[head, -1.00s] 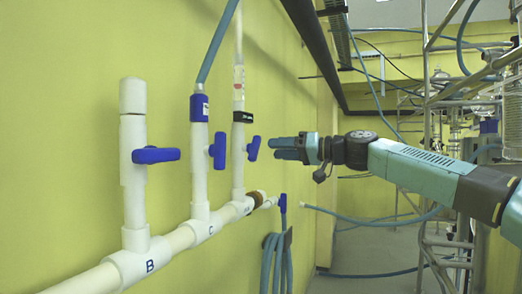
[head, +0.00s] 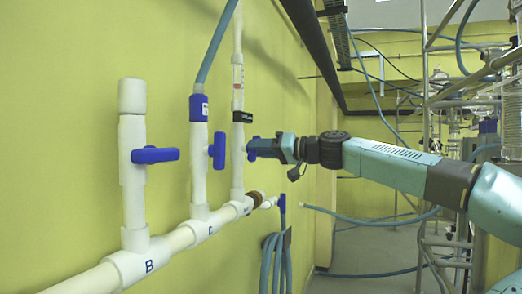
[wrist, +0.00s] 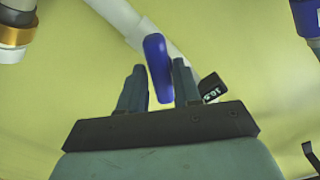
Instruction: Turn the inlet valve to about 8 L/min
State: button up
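The valve at my gripper has a blue lever handle (wrist: 157,62) on the farthest white riser (head: 238,170), below a clear tube section with red marks (head: 238,82). My gripper (head: 252,147) is at this handle; in the wrist view my gripper (wrist: 159,72) has its two fingers apart, with the handle standing between them. Narrow gaps show on both sides of the handle, so the fingers do not look closed on it. In the head view my fingers mostly hide the handle. The flow reading is too small to read.
Two other blue handles sit on nearer risers: a horizontal one (head: 155,155) on B and an upright one (head: 218,150) on C. A white main pipe (head: 185,237) runs below along the yellow wall. Blue hose loops (head: 275,262) hang under my gripper. Metal racks stand at right.

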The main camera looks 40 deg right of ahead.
jog(key=c, duration=0.5)
jog(key=shift+m, duration=1)
jog(key=shift+c, duration=0.2)
jog(key=o, duration=0.9)
jog(key=v, duration=1.3)
jog(key=shift+s+d, duration=0.15)
jog(key=shift+s, duration=0.2)
jog(key=shift+f, duration=0.1)
